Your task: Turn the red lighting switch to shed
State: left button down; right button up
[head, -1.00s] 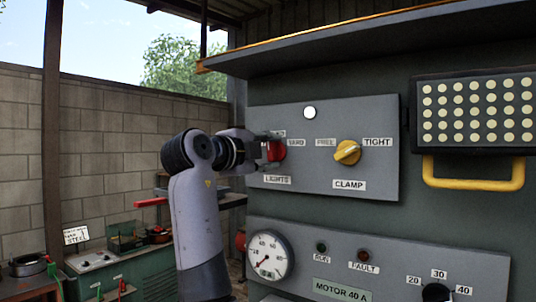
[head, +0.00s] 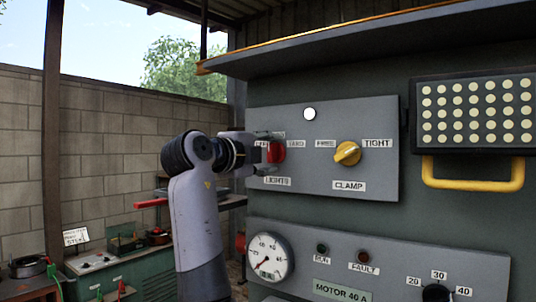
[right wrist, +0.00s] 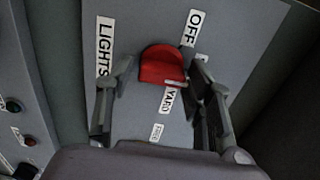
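The red lighting switch (head: 276,152) is on the grey upper panel, above the LIGHTS label (head: 277,181). OFF is to its left and YARD (head: 296,144) to its right; the label above it is mostly hidden by a finger. My right gripper (head: 271,152) is at the switch, its fingers spread above and below it. My left gripper is out of view.
A yellow clamp knob (head: 347,153) is on the same panel to the right, below a white round lamp (head: 310,114). A lower panel holds a round gauge (head: 269,257). A ledge (head: 350,45) overhangs the panel. A bench (head: 110,265) stands at the left.

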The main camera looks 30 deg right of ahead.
jog(key=shift+o, duration=0.9)
jog(key=shift+r, duration=0.1)
jog(key=v, duration=1.2)
